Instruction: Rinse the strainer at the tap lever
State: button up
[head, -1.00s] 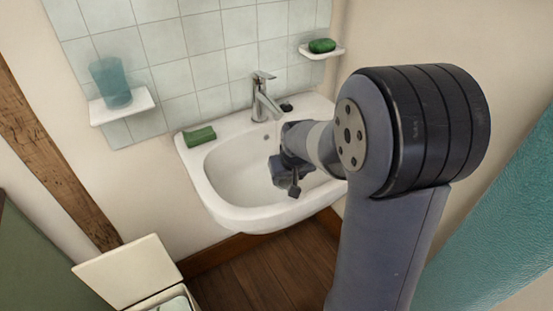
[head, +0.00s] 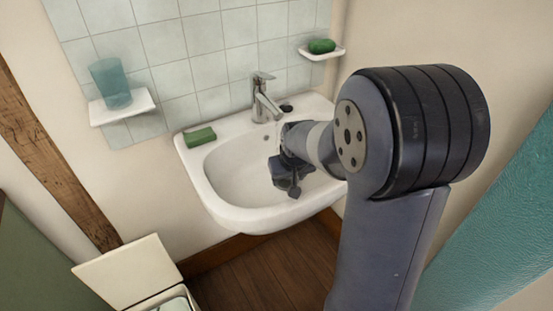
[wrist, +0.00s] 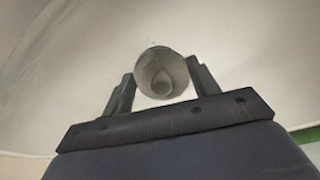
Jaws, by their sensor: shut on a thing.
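The strainer (wrist: 163,77) shows in the wrist view as a round grey metal piece with a paler rounded middle. My gripper (wrist: 163,88) is shut on it, one dark finger on each side. In the head view my gripper (head: 287,178) is over the right half of the white basin, below and in front of the tap; I cannot make out the strainer there. The chrome tap (head: 262,103) stands on the basin's back rim with its lever (head: 263,76) on top. I see no water running from it.
The white washbasin (head: 215,193) has a green bar (head: 199,137) on its left rim and a small dark thing (head: 287,107) right of the tap. Wall shelves hold a blue cup (head: 111,83) and green soap (head: 322,46). An open-lidded bin (head: 127,272) stands lower left.

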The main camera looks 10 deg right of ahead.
jog(key=s+r+p, duration=0.3)
jog(key=s+r, duration=0.1)
jog(key=s, duration=0.1)
dwell(0.6)
dwell(0.6)
